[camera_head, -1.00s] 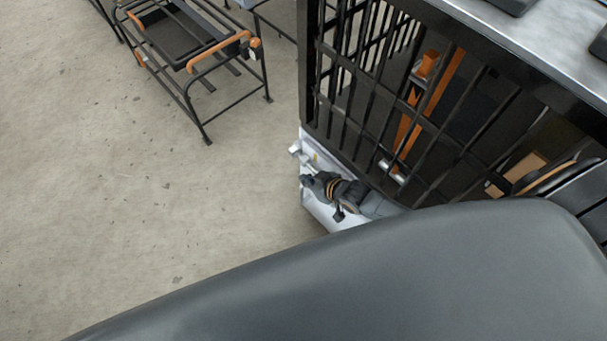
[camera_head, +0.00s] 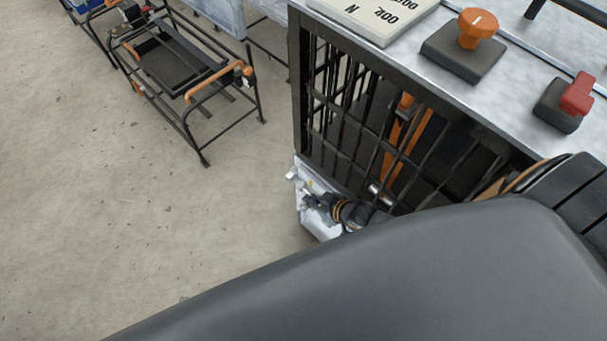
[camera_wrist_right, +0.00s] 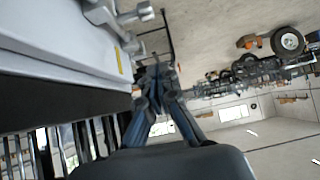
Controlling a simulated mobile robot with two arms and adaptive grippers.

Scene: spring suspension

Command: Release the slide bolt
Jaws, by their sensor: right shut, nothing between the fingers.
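The slide bolt (camera_wrist_right: 122,17) is a silver metal piece with a knobbed handle, fixed to the pale metal face of the machine's lower panel. In the head view it shows small, as a bright bit (camera_head: 291,174) at the panel's left edge. My right gripper (camera_head: 307,199) is beside the white panel, just below the bolt. In the right wrist view my right gripper (camera_wrist_right: 157,76) has its fingers together and empty, below and to the right of the bolt and apart from it in the picture. My left gripper is in neither view.
A black barred guard (camera_head: 345,115) stands above the panel, with an orange post (camera_head: 405,140) behind it. The metal top carries an orange knob (camera_head: 478,25) and a red switch (camera_head: 577,95). A black-framed cart (camera_head: 185,85) stands at the left. The floor (camera_head: 130,215) between is clear.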

